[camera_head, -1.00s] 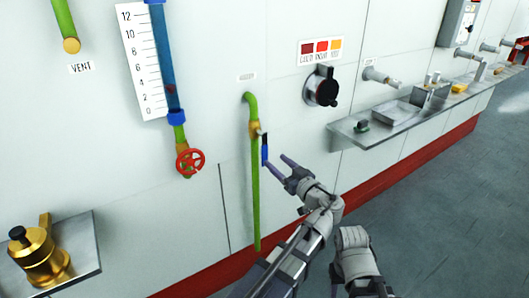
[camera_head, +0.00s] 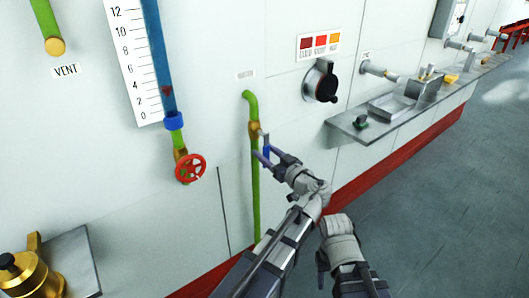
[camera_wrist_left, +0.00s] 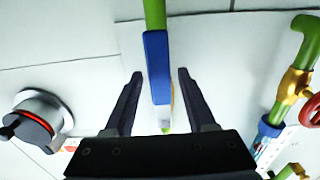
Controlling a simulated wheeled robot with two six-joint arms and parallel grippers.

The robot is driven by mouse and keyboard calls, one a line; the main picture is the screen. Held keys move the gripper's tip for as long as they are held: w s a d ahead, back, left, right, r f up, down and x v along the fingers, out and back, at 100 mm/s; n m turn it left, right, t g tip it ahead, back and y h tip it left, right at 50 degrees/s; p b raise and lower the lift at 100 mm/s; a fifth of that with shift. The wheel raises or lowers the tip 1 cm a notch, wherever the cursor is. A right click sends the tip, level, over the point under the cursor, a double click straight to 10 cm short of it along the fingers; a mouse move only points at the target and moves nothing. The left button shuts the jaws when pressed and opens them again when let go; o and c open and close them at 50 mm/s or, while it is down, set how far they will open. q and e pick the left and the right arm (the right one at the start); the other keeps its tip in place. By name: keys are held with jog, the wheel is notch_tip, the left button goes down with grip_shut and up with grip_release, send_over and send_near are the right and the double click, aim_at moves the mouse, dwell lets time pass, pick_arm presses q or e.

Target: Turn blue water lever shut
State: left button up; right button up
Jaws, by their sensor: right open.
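The blue water lever (camera_head: 266,153) hangs down from a brass valve (camera_head: 254,130) on a green vertical pipe (camera_head: 255,195). My left gripper (camera_head: 262,155) is at the lever, its fingers on either side of it. In the left wrist view the lever (camera_wrist_left: 157,65) stands between the two open fingers of my left gripper (camera_wrist_left: 157,75), with a gap on each side. My right gripper (camera_head: 322,262) is low in the head view, away from the wall fittings; its fingers are mostly hidden.
A red handwheel (camera_head: 190,168) sits left of the green pipe. A black knob (camera_head: 321,82) is on the wall at upper right, above a metal shelf (camera_head: 350,129). A brass fitting (camera_head: 30,275) stands at lower left. The floor at right is clear.

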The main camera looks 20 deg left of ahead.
pick_arm(q)
grip_shut()
dwell(1.2)
